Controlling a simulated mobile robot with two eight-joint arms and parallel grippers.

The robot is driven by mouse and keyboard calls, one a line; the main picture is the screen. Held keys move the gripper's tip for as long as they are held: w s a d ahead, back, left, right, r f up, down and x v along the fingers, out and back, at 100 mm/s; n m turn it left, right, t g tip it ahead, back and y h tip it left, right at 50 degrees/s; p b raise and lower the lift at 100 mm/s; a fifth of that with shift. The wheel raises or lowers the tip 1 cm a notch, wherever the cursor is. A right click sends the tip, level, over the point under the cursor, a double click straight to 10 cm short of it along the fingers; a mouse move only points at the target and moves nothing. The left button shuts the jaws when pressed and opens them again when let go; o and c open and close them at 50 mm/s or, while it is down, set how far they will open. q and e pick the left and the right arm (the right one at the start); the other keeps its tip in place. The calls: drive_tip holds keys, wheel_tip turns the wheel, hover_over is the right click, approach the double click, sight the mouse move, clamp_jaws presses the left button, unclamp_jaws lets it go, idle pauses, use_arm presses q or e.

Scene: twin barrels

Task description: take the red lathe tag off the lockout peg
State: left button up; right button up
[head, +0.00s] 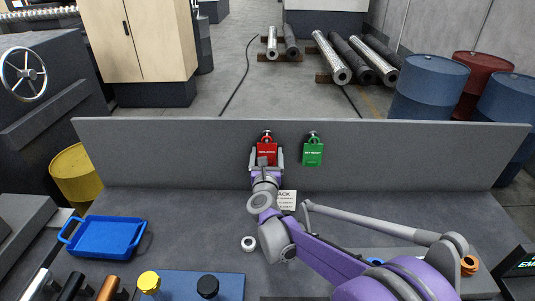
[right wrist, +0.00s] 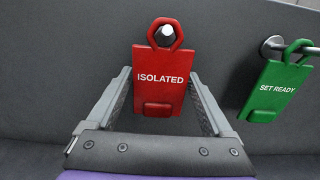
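The red tag (head: 267,148), marked ISOLATED in the right wrist view (right wrist: 164,80), hangs by its loop on a peg (right wrist: 166,32) on the grey upright panel. My right gripper (head: 266,160) is in front of the panel at the red tag. In the right wrist view its two fingers (right wrist: 163,102) stand apart, one on each side of the tag's lower part, with gaps showing between fingers and tag. The fingers do not appear to touch it. My left gripper is not in view.
A green SET READY tag (head: 313,153) hangs on another peg (right wrist: 273,46) close to the right. A blue tray (head: 104,236), a white ring (head: 249,243), a white card (head: 287,199) and yellow and black knobs lie on the bench. Barrels stand behind the panel at right.

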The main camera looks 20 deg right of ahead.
sight(267, 151)
drive_tip(key=c, duration=0.9)
drive_tip(key=shift+r, duration=0.2)
drive_tip(key=shift+s+a, duration=0.1)
drive_tip(key=shift+s+a+r+p, duration=0.15)
drive_tip(key=shift+s+a, duration=0.1)
drive_tip(key=shift+s, duration=0.3)
drive_tip(key=shift+s+a+r+p, duration=0.2)
drive_tip(key=shift+s+a, duration=0.05)
drive_tip(key=shift+s, duration=0.25)
drive_tip(key=shift+s+a+r+p, duration=0.15)
drive_tip(key=shift+s+a, duration=0.1)
drive_tip(key=shift+s, duration=0.3)
drive_tip(key=shift+v, duration=3.5)
